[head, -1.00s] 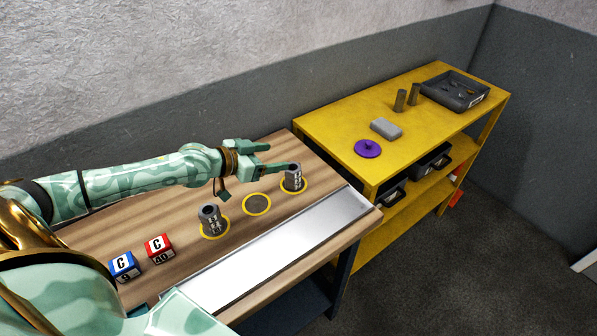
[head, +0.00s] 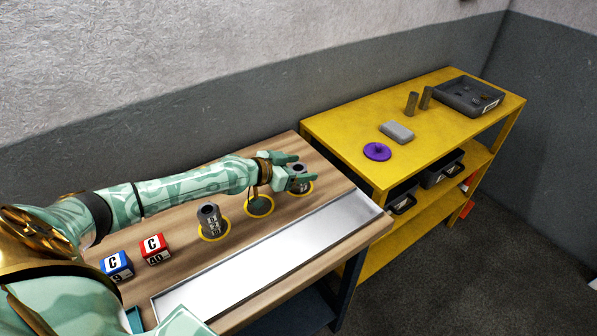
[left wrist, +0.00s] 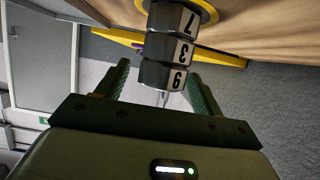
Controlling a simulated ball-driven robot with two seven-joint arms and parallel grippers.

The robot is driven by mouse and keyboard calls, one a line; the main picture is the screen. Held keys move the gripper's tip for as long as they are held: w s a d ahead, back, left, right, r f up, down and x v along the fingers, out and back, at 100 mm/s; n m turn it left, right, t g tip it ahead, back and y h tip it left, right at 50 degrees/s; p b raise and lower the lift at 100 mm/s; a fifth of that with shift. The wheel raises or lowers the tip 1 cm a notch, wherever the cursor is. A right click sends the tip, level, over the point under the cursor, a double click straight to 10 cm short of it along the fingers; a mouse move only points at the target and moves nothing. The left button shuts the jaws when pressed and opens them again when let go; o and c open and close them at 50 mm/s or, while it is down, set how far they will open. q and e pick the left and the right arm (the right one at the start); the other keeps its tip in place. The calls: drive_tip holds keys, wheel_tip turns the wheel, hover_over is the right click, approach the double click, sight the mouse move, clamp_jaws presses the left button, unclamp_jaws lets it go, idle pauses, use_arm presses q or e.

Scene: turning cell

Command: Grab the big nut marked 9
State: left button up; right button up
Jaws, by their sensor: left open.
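A stack of dark hexagonal nuts (head: 301,187) stands on the far right yellow ring of the wooden bench, partly hidden by my left gripper (head: 303,168). In the left wrist view, which is turned over, its labels show 7, 3 and what reads as 9. The nut marked 9 (left wrist: 163,77) is at the free end of the stack, farthest from the bench. My left gripper (left wrist: 160,80) is open, with one finger on each side of this nut. I cannot tell whether the fingers touch it. My right gripper is not in view.
Another stack of marked nuts (head: 209,218) stands on the left ring. The middle ring (head: 260,207) carries no nuts. Blue (head: 117,265) and red (head: 155,250) blocks lie left. A metal tray (head: 270,255) runs along the front edge. A yellow shelf (head: 340,135) stands right.

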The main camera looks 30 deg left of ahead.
use_arm(q)
drive_tip(key=c, duration=1.2)
drive_tip(key=shift+r, duration=0.1)
